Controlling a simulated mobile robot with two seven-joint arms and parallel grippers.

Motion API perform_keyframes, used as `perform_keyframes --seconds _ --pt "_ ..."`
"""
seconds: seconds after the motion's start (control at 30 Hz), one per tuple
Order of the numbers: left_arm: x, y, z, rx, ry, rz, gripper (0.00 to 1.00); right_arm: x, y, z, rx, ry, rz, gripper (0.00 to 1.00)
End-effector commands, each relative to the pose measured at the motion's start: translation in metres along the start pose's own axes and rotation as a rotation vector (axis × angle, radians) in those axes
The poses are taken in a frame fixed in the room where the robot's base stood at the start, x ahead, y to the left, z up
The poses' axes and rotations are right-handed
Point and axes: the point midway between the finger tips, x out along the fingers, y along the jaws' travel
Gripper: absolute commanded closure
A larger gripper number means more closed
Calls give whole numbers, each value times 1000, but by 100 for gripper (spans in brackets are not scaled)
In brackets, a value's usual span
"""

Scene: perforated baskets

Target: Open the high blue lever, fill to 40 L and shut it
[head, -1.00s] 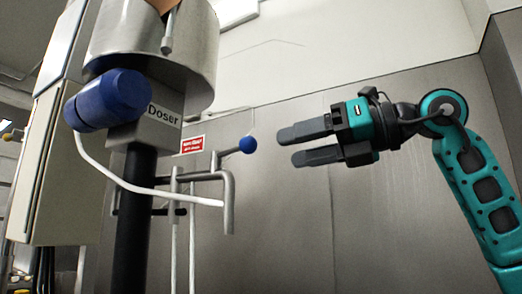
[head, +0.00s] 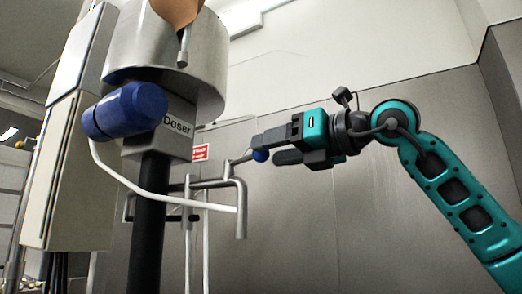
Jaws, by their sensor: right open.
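The blue lever's ball knob (head: 260,155) sits at the end of a thin metal rod, high on the bent grey pipe (head: 240,205). My right gripper (head: 266,148) is open and points left, with its fingertips at the knob. The upper finger partly overlaps the knob's top in the picture, and the lower finger lies to the knob's right. I cannot tell whether they touch. The doser (head: 178,125), with its steel drum and blue cylinder (head: 125,110), stands to the left. No litre reading is visible. My left gripper is out of view.
A black column (head: 150,225) holds the doser up. A white hose (head: 165,200) runs from the blue cylinder to the pipe. A small red sign (head: 201,152) is on the wall behind. A tall light cabinet (head: 70,170) stands at left. The wall area below my right arm is clear.

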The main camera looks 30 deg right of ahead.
Motion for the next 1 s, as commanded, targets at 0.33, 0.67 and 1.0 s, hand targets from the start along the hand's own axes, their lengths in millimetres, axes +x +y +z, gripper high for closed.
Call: perform_keyframes --seconds 0.33,0.67,1.0 --pt "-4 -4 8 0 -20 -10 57 35 0 0 1 1 0 43" --pt "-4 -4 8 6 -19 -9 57 36 0 0 1 1 0 49" --pt "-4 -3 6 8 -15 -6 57 36 0 0 1 1 0 82"
